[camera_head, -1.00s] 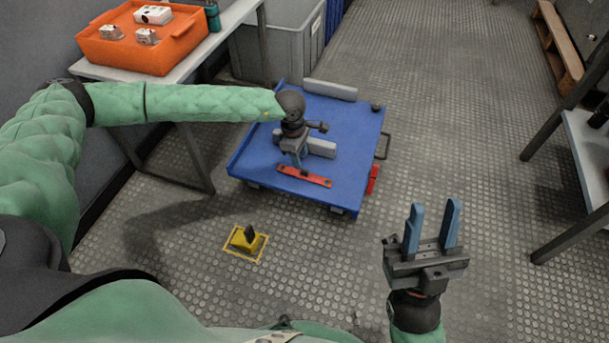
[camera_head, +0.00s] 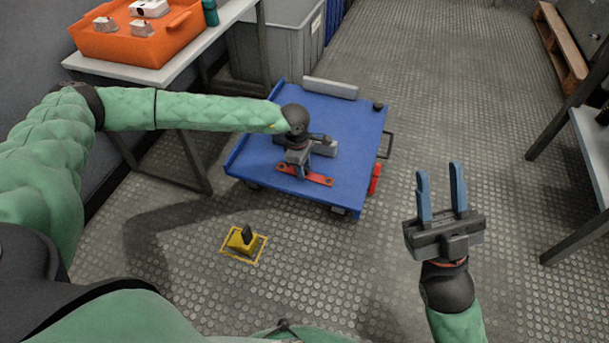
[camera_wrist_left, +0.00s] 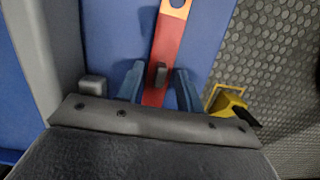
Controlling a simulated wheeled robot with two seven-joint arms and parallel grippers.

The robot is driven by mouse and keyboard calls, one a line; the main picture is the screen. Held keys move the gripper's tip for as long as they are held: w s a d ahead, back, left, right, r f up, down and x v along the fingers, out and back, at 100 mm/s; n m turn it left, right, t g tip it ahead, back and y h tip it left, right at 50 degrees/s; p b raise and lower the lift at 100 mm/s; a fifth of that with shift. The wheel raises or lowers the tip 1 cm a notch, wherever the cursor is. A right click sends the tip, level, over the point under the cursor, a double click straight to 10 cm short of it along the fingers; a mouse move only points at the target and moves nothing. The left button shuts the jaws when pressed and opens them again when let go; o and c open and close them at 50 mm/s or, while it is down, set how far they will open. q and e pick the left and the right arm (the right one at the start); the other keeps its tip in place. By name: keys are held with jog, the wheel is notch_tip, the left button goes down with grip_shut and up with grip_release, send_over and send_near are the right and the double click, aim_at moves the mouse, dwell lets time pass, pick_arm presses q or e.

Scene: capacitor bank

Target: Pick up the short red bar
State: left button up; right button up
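The short red bar (camera_head: 318,179) lies on the blue cart top (camera_head: 345,130), near its front edge. My left gripper (camera_head: 301,174) is over the bar's middle, pointing down. In the left wrist view the red bar (camera_wrist_left: 167,50) runs between the two blue fingers (camera_wrist_left: 160,88), with a gap on each side. A dark grey knob-like part stands on the bar between the fingers. The bar's upper end has a hole in a tan tip; its other end is hidden by my gripper. My right gripper (camera_head: 441,192) is open and empty above the floor, pointing up.
Grey blocks (camera_head: 330,88) lie on the cart, one beside my left gripper. A red part (camera_head: 375,178) is at the cart's right side. A yellow floor piece (camera_head: 243,240) stands in front. An orange bin (camera_head: 140,38) sits on the left table.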

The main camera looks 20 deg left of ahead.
pick_arm(q)
jog(key=shift+c, duration=0.5)
grip_shut()
jog(key=shift+r, duration=0.1)
